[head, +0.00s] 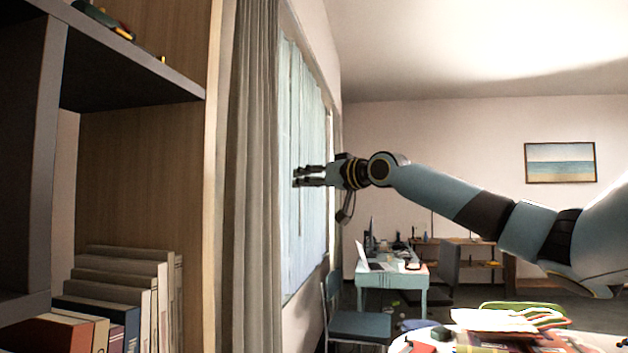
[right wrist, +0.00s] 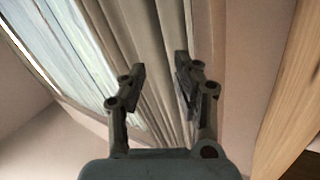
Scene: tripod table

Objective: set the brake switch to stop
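My right arm reaches in from the right in the head view, and its gripper (head: 297,176) points left, in front of the window and curtain. In the right wrist view the two fingers of this gripper (right wrist: 160,72) stand apart with nothing between them, so it is open and empty. Curtain folds show behind the fingers. I cannot make out a brake switch in either view. My left gripper is not in view.
A dark shelf unit (head: 130,88) with several books (head: 130,290) fills the left. A grey curtain (head: 255,180) hangs beside the window (head: 300,130). A round table (head: 398,346) with a cluttered pile stands low at right. A desk (head: 393,281) and chair (head: 358,324) are farther back.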

